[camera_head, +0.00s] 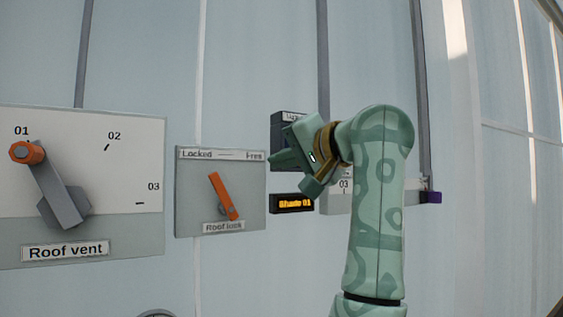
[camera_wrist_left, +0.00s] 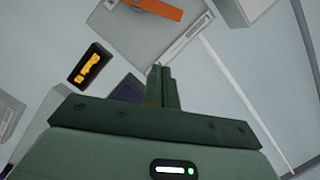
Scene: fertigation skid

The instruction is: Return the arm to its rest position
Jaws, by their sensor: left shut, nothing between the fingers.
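My left gripper (camera_head: 277,162) is green and shut, with nothing between its fingers. It is raised in front of the wall panels, its fingers pointing left, right of the Roof lock plate (camera_head: 190,213). In the left wrist view its closed fingers (camera_wrist_left: 160,78) point up the picture, with the plate's edge and the orange lever (camera_wrist_left: 158,8) beyond. My left arm (camera_head: 377,215) rises from the bottom of the head view and bends left at the top. It hides part of the panel behind. My right gripper is not in view.
The Roof vent panel (camera_head: 110,150) at the left has a grey crank (camera_head: 62,190) with its orange knob at 01. The orange Roof lock lever (camera_head: 222,195) leans up-left, toward Locked. A purple block (camera_head: 431,197) sits right of my arm.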

